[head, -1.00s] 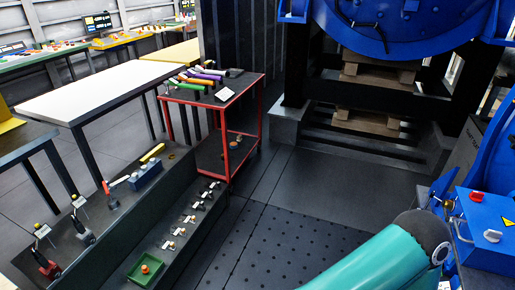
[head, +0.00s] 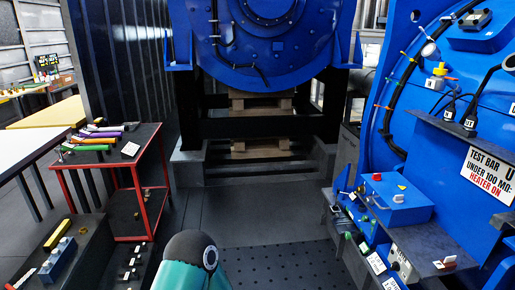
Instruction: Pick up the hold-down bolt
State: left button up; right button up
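I cannot single out the hold-down bolt in the head view. Several small dark parts with white labels (head: 131,262) sit on a low dark shelf at the lower left, too small to tell apart. More small parts and tags (head: 352,237) lie along a ledge at the right. Neither of my grippers is in view. A teal link of my own arm rises at the bottom, left of the middle, and hides some of the floor.
A red-framed cart (head: 163,180) with coloured-handled tools stands at the left. A blue box (head: 395,203) sits on the right ledge, below a blue machine with a warning sign (head: 487,175). A big blue motor (head: 262,45) stands behind on a black frame. The middle floor (head: 262,215) is clear.

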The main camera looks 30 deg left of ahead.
aim_at(63, 240)
jog(key=u, duration=0.25)
jog(key=i, duration=1.35)
jog(key=u, duration=0.65)
jog(key=i, duration=1.45)
jog(key=u, duration=0.8)
jog(key=i, duration=1.4)
jog(key=u, duration=1.2)
jog(key=i, duration=1.2)
jog(key=u, duration=0.65)
jog(key=k, duration=0.7)
jog(key=u, duration=0.2)
jog(key=i, duration=0.65)
